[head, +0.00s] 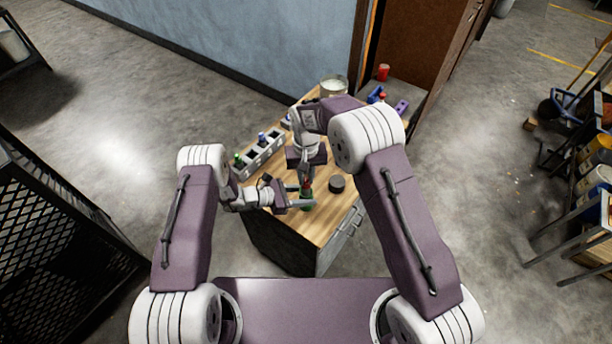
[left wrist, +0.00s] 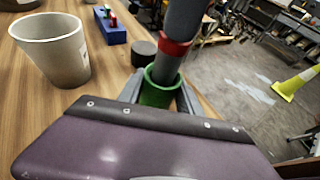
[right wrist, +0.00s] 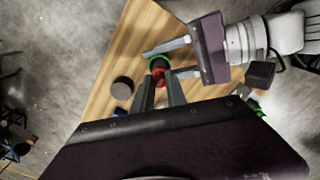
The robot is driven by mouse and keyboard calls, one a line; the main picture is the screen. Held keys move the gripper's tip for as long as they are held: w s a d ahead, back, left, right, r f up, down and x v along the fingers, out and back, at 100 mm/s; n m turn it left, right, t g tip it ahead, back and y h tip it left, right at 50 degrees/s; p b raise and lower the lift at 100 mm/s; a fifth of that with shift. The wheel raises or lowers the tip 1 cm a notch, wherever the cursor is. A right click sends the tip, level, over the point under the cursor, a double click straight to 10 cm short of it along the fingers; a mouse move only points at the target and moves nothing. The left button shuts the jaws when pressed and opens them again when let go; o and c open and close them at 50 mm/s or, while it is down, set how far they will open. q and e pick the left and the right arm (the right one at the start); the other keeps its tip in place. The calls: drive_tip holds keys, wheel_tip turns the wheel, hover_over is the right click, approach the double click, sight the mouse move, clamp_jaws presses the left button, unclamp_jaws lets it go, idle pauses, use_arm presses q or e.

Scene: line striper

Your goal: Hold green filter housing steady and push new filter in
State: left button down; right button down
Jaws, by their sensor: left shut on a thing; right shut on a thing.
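The green filter housing (head: 307,204) stands upright near the front of the wooden worktop. My left gripper (head: 300,197) is shut on it from the left side. In the left wrist view the housing (left wrist: 156,94) shows as a green cup between the fingers. The new filter (left wrist: 166,68), grey with a red band, is tilted in that view, with its lower end inside the housing's mouth. My right gripper (right wrist: 160,90) is shut on the filter from above. The red part of the filter (right wrist: 160,76) shows by the green rim. How deep the filter sits is hidden.
A dark round cap (head: 336,184) lies right of the housing. A grey rack (head: 262,152) with coloured items stands at the worktop's left. A pale cup (left wrist: 58,50) and a blue block (left wrist: 110,26) show in the left wrist view. The worktop's front edge is close.

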drive_tip(key=shift+f, duration=2.5)
drive_tip(key=c, duration=0.9)
unclamp_jaws()
drive_tip(key=shift+c, duration=0.2)
drive_tip(key=shift+r, duration=0.1)
drive_tip(key=shift+r, duration=3.45)
use_arm(q)
drive_tip(key=c, duration=0.7)
unclamp_jaws()
